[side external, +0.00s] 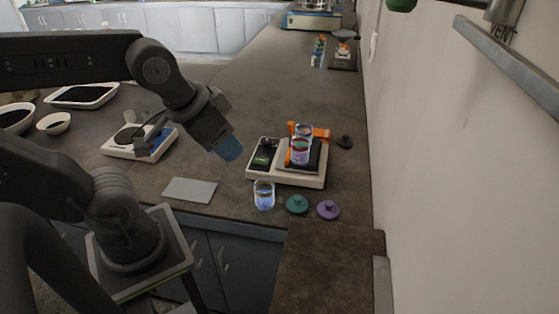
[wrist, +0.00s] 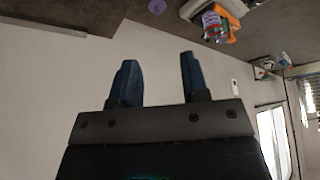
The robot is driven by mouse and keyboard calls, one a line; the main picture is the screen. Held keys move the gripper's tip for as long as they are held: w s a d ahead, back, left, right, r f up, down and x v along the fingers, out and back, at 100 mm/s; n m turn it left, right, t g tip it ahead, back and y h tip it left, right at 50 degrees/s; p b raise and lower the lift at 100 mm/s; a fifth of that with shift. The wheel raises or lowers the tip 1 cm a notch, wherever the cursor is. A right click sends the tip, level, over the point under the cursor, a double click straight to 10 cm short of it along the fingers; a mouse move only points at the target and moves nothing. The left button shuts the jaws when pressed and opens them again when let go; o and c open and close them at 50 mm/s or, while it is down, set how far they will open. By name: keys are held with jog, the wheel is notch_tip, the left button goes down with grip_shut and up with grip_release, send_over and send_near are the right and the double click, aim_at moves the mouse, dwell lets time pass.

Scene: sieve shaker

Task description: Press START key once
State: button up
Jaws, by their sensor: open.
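The sieve shaker (side external: 290,179) is a low, pale base on the bench, right of centre in the side view. A small dark panel (side external: 264,155) is on its left part; its keys are too small to read. On its right part a stack of clear sieves (side external: 301,150) stands in an orange clamp (side external: 322,134). My gripper (side external: 231,149) is left of the shaker and above the bench, apart from it. In the wrist view my gripper (wrist: 158,80) has its two blue fingers spread with nothing between them. The shaker (wrist: 200,10) shows upside down at the top edge there.
A clear beaker (side external: 264,195), a green lid (side external: 297,204) and a purple lid (side external: 328,210) stand in front of the shaker. A grey plate (side external: 190,190) lies to the left. A balance (side external: 140,142) stands farther left. A wall (side external: 450,170) bounds the right side.

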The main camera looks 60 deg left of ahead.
grip_shut()
dwell(1.4)
